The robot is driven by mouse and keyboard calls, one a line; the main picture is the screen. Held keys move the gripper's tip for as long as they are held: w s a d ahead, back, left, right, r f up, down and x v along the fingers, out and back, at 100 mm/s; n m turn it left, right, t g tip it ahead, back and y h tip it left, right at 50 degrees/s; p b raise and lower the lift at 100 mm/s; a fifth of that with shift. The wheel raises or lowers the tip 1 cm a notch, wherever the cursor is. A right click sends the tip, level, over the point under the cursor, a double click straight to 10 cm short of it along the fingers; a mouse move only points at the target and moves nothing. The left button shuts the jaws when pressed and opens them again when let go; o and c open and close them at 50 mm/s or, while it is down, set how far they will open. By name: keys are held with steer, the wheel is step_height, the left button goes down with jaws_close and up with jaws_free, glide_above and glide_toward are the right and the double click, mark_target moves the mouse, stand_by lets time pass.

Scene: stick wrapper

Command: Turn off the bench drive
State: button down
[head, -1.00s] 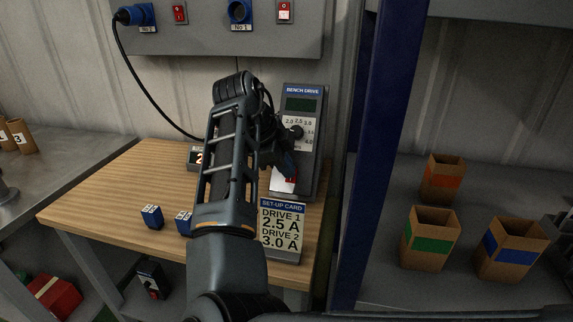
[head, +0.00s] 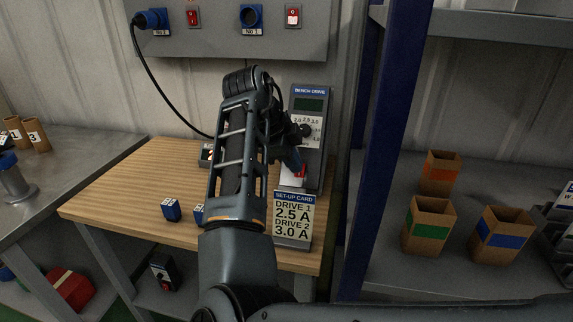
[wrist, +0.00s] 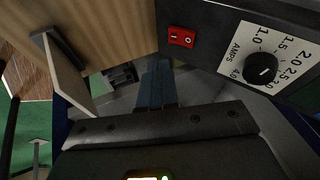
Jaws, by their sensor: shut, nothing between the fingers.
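The bench drive (head: 312,96) is a grey upright unit at the back right of the wooden bench. Its small green display shows no readable digits. It has a black dial (head: 305,130), also in the wrist view (wrist: 261,68), on a white amps scale. The red rocker switch (wrist: 182,37), marked I and 0, sits on the drive's face in the wrist view. In the head view the switch (head: 300,172) is partly hidden by my gripper. My gripper (wrist: 156,68) is shut and empty, its blue-grey fingertips close beside the switch; contact cannot be told.
A set-up card (head: 293,218) stands in front of the drive. A wall panel (head: 215,40) with sockets and red switches is above. A blue post (head: 375,140) stands close on the right.

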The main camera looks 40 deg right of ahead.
steer(key=w+d+b+v, duration=0.1)
steer(key=v, duration=0.9)
steer(key=shift+d+r, duration=0.35)
steer(key=shift+w, duration=0.1)
